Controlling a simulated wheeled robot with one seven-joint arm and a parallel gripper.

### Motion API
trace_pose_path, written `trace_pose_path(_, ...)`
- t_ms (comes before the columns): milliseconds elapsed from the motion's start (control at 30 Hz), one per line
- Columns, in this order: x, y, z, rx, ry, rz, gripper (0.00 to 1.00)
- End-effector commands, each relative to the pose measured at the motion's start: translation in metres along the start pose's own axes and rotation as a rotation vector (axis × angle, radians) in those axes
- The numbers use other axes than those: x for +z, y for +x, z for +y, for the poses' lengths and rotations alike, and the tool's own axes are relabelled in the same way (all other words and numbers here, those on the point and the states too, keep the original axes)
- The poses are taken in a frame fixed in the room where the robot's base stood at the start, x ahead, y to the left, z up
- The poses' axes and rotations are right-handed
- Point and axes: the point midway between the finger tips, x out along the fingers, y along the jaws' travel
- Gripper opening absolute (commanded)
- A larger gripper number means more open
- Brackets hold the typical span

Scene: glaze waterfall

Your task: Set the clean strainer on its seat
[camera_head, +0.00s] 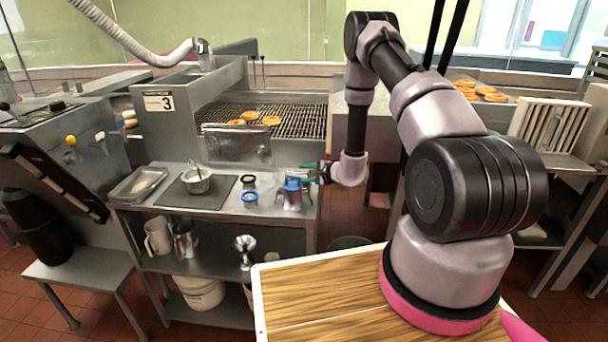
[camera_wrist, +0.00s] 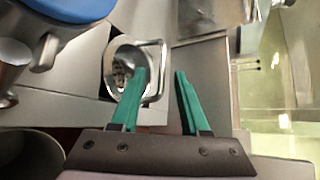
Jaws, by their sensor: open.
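My gripper (camera_head: 308,172) is at the right end of the steel counter, beside a metal pot with a blue top (camera_head: 292,188).
A dark ring (camera_head: 248,182) and a blue-rimmed cup (camera_head: 250,199) stand between mat and pot. A shallow tray (camera_head: 140,184) is at the left. The fryer grate (camera_head: 290,119) holds several rings behind. Jugs (camera_head: 158,237) and a white bucket (camera_head: 200,292) are below.

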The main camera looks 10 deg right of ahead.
Motion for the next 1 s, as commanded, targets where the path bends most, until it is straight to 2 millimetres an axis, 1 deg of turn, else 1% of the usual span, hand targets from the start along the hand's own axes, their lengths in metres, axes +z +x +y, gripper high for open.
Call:
trace_pose_path(167,-0.001,-0.028,-0.001,0.0,0.002,0.003,0.45)
trace_pose_path(300,-0.001,-0.058,-0.001,-0.001,0.002,0.004,0.45)
trace_pose_path(400,-0.001,-0.076,-0.001,-0.001,0.003,0.003,0.45)
trace_pose_path(500,-0.001,-0.09,-0.001,-0.002,0.001,0.002,0.45)
trace_pose_path(667,0.0,-0.103,-0.002,-0.001,0.0,0.002,0.45)
trace_pose_path(1000,0.013,-0.117,-0.029,-0.003,-0.002,0.0,0.45)
